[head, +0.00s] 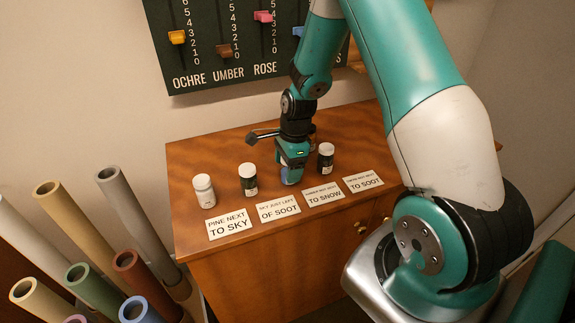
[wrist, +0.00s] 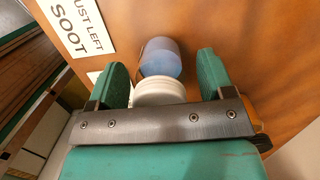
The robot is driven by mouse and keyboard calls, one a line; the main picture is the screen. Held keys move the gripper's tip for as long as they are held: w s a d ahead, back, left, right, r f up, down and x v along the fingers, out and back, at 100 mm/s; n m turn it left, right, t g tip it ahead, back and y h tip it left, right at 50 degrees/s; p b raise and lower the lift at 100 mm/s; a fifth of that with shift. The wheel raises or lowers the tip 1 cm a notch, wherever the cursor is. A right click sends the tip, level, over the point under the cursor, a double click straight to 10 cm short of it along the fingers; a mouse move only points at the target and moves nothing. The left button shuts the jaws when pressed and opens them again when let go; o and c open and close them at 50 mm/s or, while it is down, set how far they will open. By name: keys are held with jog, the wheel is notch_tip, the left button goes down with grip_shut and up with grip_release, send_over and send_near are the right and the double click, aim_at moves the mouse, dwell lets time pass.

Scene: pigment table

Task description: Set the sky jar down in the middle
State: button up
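The sky jar, a blue body with a white lid, stands upright on the wooden cabinet top; only its blue lower part (head: 288,179) shows under my gripper (head: 291,163) in the head view. In the wrist view the blue jar (wrist: 161,58) and its white lid lie between the two fingers of my gripper (wrist: 162,70). A gap shows between the lid and the fingers, wider on the right, so the gripper is open around the jar. The jar is in a row, between a dark jar with a white lid (head: 248,182) and a black jar (head: 325,160).
A white jar (head: 204,191) stands at the row's left end. Several printed cards, such as the PINE NEXT TO SKY card (head: 229,225), lie along the front edge. A board with sliders (head: 240,45) hangs behind. Upright tubes (head: 85,285) stand at the left.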

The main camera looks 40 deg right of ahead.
jog(key=r, duration=0.3)
jog(key=d+r, duration=0.1)
jog(key=r, duration=0.3)
jog(key=r+b, duration=0.1)
jog(key=r, duration=0.3)
jog(key=shift+s+d+r, duration=0.2)
jog(key=shift+d+r, duration=0.05)
jog(key=shift+d, duration=0.05)
jog(key=shift+a+r, duration=0.15)
jog(key=shift+r, duration=0.2)
jog(key=s+a+r+n, duration=0.4)
jog(key=a+r+n, duration=0.2)
jog(key=a+n, duration=0.35)
jog(key=s+a+r+n+y, duration=0.1)
jog(key=s+a+r+n, duration=0.1)
jog(key=s+a+n, duration=0.5)
jog(key=s+a+r+n+y, duration=0.1)
jog(key=s+a+r+n, duration=0.2)
jog(key=s+a+n, duration=0.4)
jog(key=s+n, duration=0.4)
jog(key=n, duration=0.1)
jog(key=shift+r, duration=0.15)
